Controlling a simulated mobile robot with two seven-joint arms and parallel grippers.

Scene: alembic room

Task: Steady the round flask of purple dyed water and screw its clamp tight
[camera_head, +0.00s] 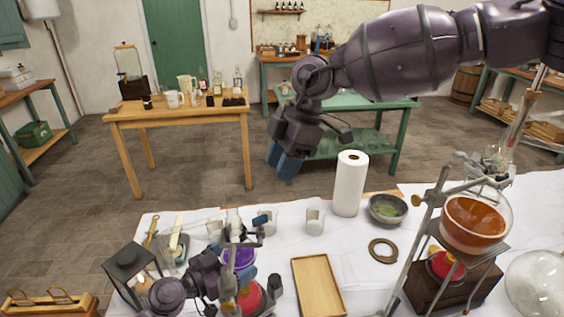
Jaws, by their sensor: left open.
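The round flask of purple dyed water (239,258) stands at the front left of the white-covered table, partly hidden behind my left gripper. Its metal clamp and stand (236,228) rise at the flask's neck; the screw is too small to make out. A red heater (250,298) shows below the flask. My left gripper (262,278) is open, in front of the flask's lower part; I cannot tell whether it touches the glass. My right gripper (282,162) hangs in the air beyond the table's back edge, well away from the flask, with its blue fingertips close together and nothing visible between them.
A wooden tray (318,286) lies right of the flask. A black lantern (130,265) stands to its left, glass beakers (315,221) behind. A paper roll (349,184), a bowl (388,208), a ring (383,251) and an orange flask (475,222) on a stand are further right.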

